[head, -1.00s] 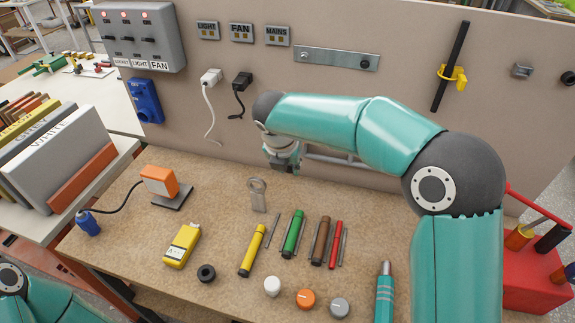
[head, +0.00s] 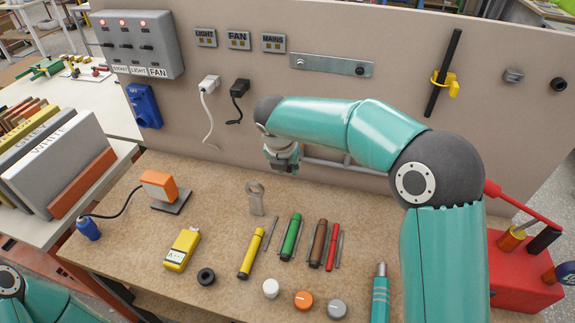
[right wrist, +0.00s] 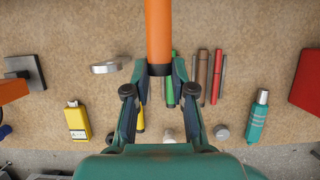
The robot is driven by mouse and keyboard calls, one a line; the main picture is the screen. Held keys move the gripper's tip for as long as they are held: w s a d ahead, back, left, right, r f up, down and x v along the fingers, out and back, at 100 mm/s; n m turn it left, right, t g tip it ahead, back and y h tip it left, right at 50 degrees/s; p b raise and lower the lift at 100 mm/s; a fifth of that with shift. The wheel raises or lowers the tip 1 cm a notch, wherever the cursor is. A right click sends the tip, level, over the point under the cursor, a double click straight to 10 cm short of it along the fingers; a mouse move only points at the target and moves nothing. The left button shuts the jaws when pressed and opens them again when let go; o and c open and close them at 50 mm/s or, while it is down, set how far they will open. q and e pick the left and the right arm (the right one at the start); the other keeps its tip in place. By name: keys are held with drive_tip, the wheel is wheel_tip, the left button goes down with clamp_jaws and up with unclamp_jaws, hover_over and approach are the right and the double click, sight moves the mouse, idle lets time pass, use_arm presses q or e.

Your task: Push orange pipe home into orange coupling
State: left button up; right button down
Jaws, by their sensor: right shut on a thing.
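My right gripper (right wrist: 160,70) is shut around an orange pipe (right wrist: 158,30) in the right wrist view. The pipe runs from between the fingertips to the top edge of that view, where its far end is cut off. In the head view my right gripper (head: 283,160) hangs above the back of the bench, near the panel, and the pipe is hidden. I cannot make out an orange coupling in either view, so I cannot tell whether the pipe touches it. My left gripper is not in view.
The bench (head: 225,235) holds a yellow meter (head: 182,248), several coloured markers, an orange knob-like cap (head: 303,299) and an orange lamp (head: 159,185). A grey rail (head: 340,163) runs along the panel (head: 320,115) behind my arm. A red box (head: 515,275) stands right.

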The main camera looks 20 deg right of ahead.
drive_tip(key=c, duration=0.9)
unclamp_jaws()
drive_tip(key=shift+w+d, duration=0.1)
drive_tip(key=shift+d, duration=0.05)
drive_tip(key=v, duration=1.2)
